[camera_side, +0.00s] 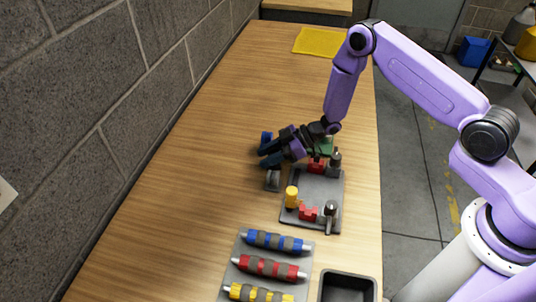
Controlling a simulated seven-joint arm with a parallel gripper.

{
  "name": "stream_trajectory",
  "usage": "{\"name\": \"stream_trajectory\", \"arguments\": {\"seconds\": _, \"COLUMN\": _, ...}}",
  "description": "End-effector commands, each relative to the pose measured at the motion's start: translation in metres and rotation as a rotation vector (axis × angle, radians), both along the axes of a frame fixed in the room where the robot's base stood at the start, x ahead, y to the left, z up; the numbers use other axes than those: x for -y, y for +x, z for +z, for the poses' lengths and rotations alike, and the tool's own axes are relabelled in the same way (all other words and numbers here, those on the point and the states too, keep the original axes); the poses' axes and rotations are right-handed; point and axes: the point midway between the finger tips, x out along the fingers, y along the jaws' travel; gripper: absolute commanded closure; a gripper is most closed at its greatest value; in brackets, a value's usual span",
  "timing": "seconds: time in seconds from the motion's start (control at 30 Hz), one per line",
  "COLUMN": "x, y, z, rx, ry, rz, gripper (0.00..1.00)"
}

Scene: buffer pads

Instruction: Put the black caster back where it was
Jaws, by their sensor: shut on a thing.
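My gripper (267,151) points left and down, left of the grey tray's far end, low over the wooden table. It is shut on what looks like the black caster, largely hidden by the dark fingers. Just below the fingers a dark grey piece (272,179) shows; I cannot tell whether it is part of the caster or a pad under it. The grey tray (322,188) holds a yellow piece (291,197), a red piece (308,213), a dark grey upright piece (330,212), and red, green and dark pieces at its far end, partly behind my wrist.
A grey rack (232,251) with blue, red and yellow banded rollers lies at the near end. An empty black bin (347,289) stands right of it. A yellow mat (319,42) lies at the far end. The table left of my gripper is clear up to the block wall.

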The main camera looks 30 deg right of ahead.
Motion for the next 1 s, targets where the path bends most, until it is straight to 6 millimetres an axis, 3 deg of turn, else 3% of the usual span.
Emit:
{"name": "stream_trajectory", "arguments": {"seconds": 0.03, "x": 0.000, "y": 0.000, "z": -0.001, "rx": 0.000, "ry": 0.000, "rz": 0.000, "gripper": 0.59}}
{"name": "stream_trajectory", "arguments": {"seconds": 0.1, "x": 0.000, "y": 0.000, "z": -0.001, "rx": 0.000, "ry": 0.000, "rz": 0.000, "gripper": 0.37}}
{"name": "stream_trajectory", "arguments": {"seconds": 0.57, "x": 0.007, "y": -0.001, "z": 0.006, "rx": 0.001, "ry": -0.001, "rz": -0.003, "gripper": 0.37}}
{"name": "stream_trajectory", "arguments": {"seconds": 0.7, "x": 0.027, "y": -0.009, "z": 0.018, "rx": 0.001, "ry": 0.001, "rz": -0.004, "gripper": 0.37}}
{"name": "stream_trajectory", "arguments": {"seconds": 1.0, "x": 0.025, "y": -0.009, "z": 0.063, "rx": 0.004, "ry": 0.000, "rz": 0.001, "gripper": 0.37}}
